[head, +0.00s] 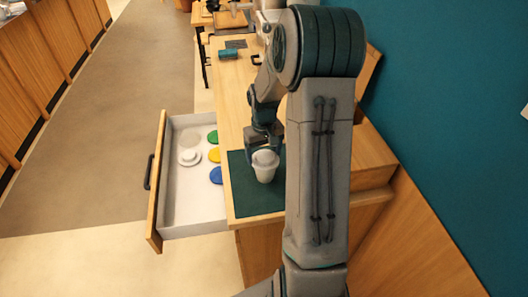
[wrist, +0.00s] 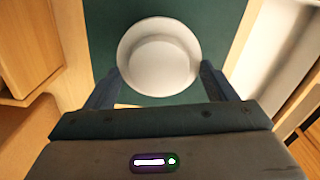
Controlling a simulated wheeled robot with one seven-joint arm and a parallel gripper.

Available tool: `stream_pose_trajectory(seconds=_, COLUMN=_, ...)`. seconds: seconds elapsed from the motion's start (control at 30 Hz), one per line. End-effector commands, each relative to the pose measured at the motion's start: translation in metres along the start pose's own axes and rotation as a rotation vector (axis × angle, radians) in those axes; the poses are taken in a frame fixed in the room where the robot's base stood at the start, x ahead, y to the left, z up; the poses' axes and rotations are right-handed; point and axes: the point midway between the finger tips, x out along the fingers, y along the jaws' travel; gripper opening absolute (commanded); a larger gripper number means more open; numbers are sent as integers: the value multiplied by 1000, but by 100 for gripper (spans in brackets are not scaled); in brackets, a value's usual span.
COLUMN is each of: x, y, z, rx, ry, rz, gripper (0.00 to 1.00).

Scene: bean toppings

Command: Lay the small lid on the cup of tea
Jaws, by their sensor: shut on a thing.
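A white cup (head: 265,174) stands upright on the dark green mat near the counter's front end. A pale round piece, which looks like the small lid (head: 265,157), covers its top. In the wrist view the lid (wrist: 160,50) is a white disc with a raised or sunken inner circle, between my fingers. No tea shows. My gripper (wrist: 160,84) is shut on the disc from both sides, pointing down over the mat. It also shows in the head view (head: 263,150). I cannot tell whether the lid rests on the rim or is just above it.
An open white drawer (head: 170,210) at the left holds green (head: 212,136), yellow (head: 214,155) and blue (head: 215,175) discs. It also holds a white knobbed piece (head: 189,157). The green mat (head: 245,203) is otherwise clear. A teal wall (head: 440,120) stands at the right.

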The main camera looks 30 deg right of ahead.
Motion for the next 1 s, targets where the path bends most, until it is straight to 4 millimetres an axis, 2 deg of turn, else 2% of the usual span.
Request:
stream_pose_trajectory(seconds=0.77, x=2, y=0, z=0, rx=-1, ry=0, rz=0, gripper=57)
stream_pose_trajectory(seconds=0.8, x=2, y=0, z=0, rx=-1, ry=0, rz=0, gripper=86)
stream_pose_trajectory(seconds=0.83, x=2, y=0, z=0, rx=-1, ry=0, rz=0, gripper=94)
stream_pose_trajectory(seconds=0.87, x=2, y=0, z=0, rx=-1, ry=0, rz=0, gripper=100)
stream_pose_trajectory(seconds=1.0, x=2, y=0, z=0, rx=0, ry=0, rz=0, gripper=100)
